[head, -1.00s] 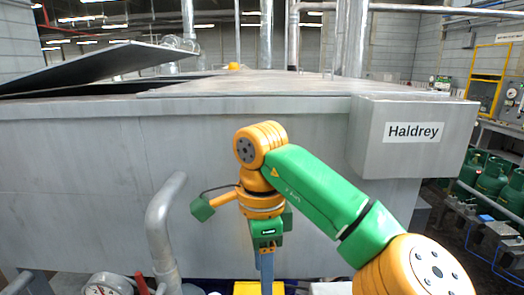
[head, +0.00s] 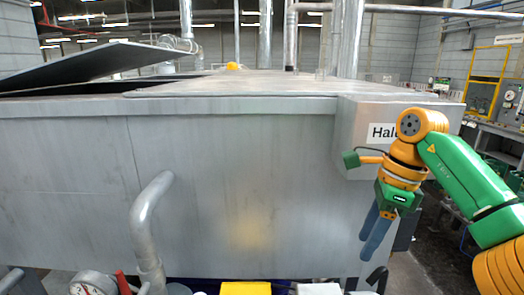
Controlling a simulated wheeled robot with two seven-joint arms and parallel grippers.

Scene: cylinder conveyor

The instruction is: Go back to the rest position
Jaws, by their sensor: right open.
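My right arm, green and orange, comes in from the right edge in the head view. Its gripper (head: 374,238) hangs down at the right, in front of the grey tank's right end. Its two blue-grey fingers point down and slightly left, with nothing seen between them. It is open and empty. My left gripper is not in view.
A large grey metal tank (head: 215,170) fills the middle, with a tilted lid plate (head: 90,68) at upper left. A grey bent pipe (head: 145,225) and a gauge (head: 90,284) stand at lower left. A yellow block (head: 245,288) shows at the bottom edge. Green cylinders are partly hidden at right.

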